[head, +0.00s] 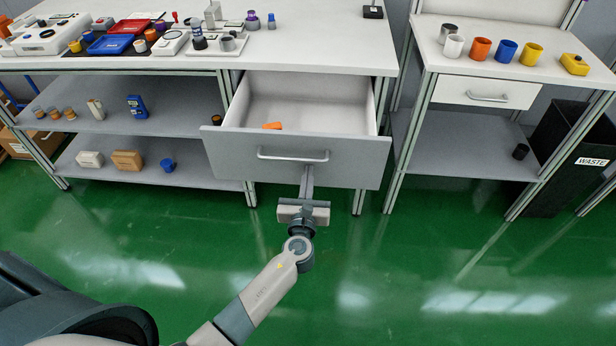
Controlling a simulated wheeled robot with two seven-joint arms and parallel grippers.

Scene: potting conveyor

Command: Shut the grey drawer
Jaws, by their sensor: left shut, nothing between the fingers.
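The grey drawer (226,149) is pulled out from under the white bench and stands open in the middle of the head view. Its front carries a silver bar handle (293,157). A small orange item (272,126) lies inside, partly hidden by the drawer front. My left gripper (306,178) is shut and empty, pointing at the lower part of the drawer front below the handle. I cannot tell whether its fingertips touch the front. My right gripper is not in view.
The bench top (320,45) holds several parts and trays at left. Lower shelves (190,105) with small items stand left of the drawer. A side table (520,85) with coloured cups and a black waste bin (575,155) are at right. Green floor in front is clear.

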